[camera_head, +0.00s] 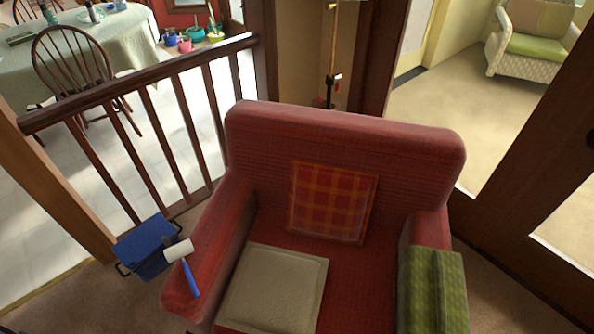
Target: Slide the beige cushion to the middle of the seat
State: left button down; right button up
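The beige cushion (272,288) lies flat on the seat of the red armchair (345,130). It sits toward the left side of the seat, close to the left armrest, and its lower edge runs near the bottom of the picture. Bare red seat (360,290) shows to its right. A red and orange plaid cushion (332,202) leans against the backrest behind it. Neither of my grippers is in view.
A paint roller (181,254) with a blue handle lies on the left armrest. A green cloth (433,290) covers the right armrest. A blue box (147,246) stands on the floor at left. A wooden railing (150,85) runs behind the chair.

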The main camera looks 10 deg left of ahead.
aim_at(272, 291)
jog(key=k+j+u, duration=0.25)
jog(key=j+z, duration=0.15)
jog(key=j, duration=0.6)
jog(key=k+j+z, duration=0.1)
jog(key=j, duration=0.65)
jog(key=k+j+z, duration=0.15)
jog(key=j, duration=0.6)
jog(key=i, duration=0.05)
